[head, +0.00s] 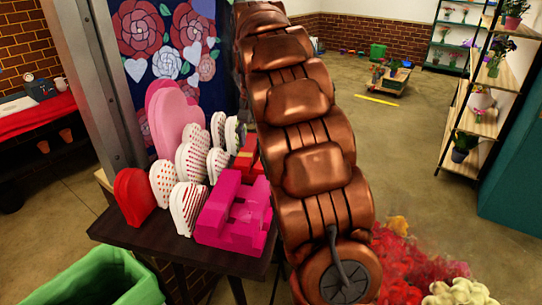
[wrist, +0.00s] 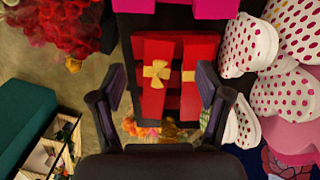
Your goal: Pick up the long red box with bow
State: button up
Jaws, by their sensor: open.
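In the wrist view, a long red box with a gold bow (wrist: 154,92) lies between the two dark fingers of my gripper (wrist: 161,76). A second long red piece with a gold ribbon (wrist: 191,92) lies right beside it, on its right. My gripper is open, with one finger on each side of the pair. I cannot tell how far the fingertips are above or beside the boxes. In the head view, part of the red box (head: 246,160) shows behind the pink boxes, and my arm hides the rest. My gripper is hidden there.
Magenta boxes (head: 235,218) stand at the front of the dark table (head: 180,250). White and red heart boxes (head: 190,160) crowd its left side. Red flowers (head: 405,260) are at the right. A green bin (head: 95,280) stands at front left. Open floor lies beyond.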

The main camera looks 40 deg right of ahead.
jog(key=shift+m, duration=0.8)
jog(key=w+d, duration=0.1)
jog(key=d, duration=0.1)
jog(key=w+d, duration=0.2)
jog(key=w+d+f, duration=0.1)
jog(key=w+d, duration=0.1)
jog(key=d, duration=0.1)
jog(key=shift+w+d+f, duration=0.15)
jog(key=shift+w+d, duration=0.15)
jog(key=shift+d, duration=0.35)
jog(key=shift+f+p, duration=0.45)
jog(key=shift+f, duration=0.85)
jog(key=shift+f, duration=0.1)
jog(key=shift+s+a+f+p, duration=0.15)
jog(key=shift+f+p, duration=0.25)
jog(key=shift+f, duration=0.25)
jog(key=shift+s+a+f+p, duration=0.15)
jog(key=shift+f+p, duration=0.25)
jog(key=shift+f, duration=0.2)
jog(key=shift+d+f+p, duration=0.1)
jog(key=shift+f+p, duration=0.25)
jog(key=shift+f, duration=0.95)
jog(key=c, duration=1.3)
